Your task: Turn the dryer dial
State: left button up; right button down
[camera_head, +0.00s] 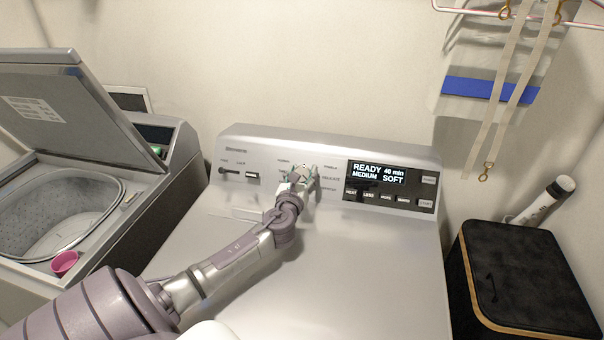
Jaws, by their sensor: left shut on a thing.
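The dryer (330,290) stands in front of me, with a raised control panel (262,150) along its back. The dial (306,182) is near the middle of the panel, with printed labels around it, and is mostly hidden by my gripper. My left gripper (301,175) reaches up from the lower left and is shut on the dial. A black display (380,174) to the right of the dial reads READY, 40 min, MEDIUM, SOFT. My right gripper is not in view.
A topload washer (110,245) with its lid (75,110) raised stands at the left, a pink cup (64,263) on its front rim. A black box (525,280) stands at the right. Straps and a rack (510,14) hang at the upper right. The dryer top is clear.

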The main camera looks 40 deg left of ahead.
pick_arm(q)
jog(key=n+g+y, duration=0.1)
jog(key=n, duration=0.1)
jog(key=n+g+y, duration=0.1)
jog(key=n, duration=0.2)
jog(key=shift+y, duration=0.3)
jog(key=n+g, duration=0.1)
jog(key=n, duration=0.1)
jog(key=n+g+y+p, duration=0.1)
jog(key=n+g, duration=0.1)
jog(key=n, duration=0.1)
jog(key=shift+y, duration=0.3)
jog(key=n+g+p, duration=0.1)
jog(key=n+g, duration=0.2)
jog(key=n, duration=0.2)
jog(key=shift+g, duration=0.3)
jog(key=shift+s+n+g+p, duration=0.1)
jog(key=shift+n+g+p, duration=0.75)
jog(key=shift+n, duration=0.95)
jog(key=shift+f+g, duration=0.1)
jog(key=shift+g, duration=0.15)
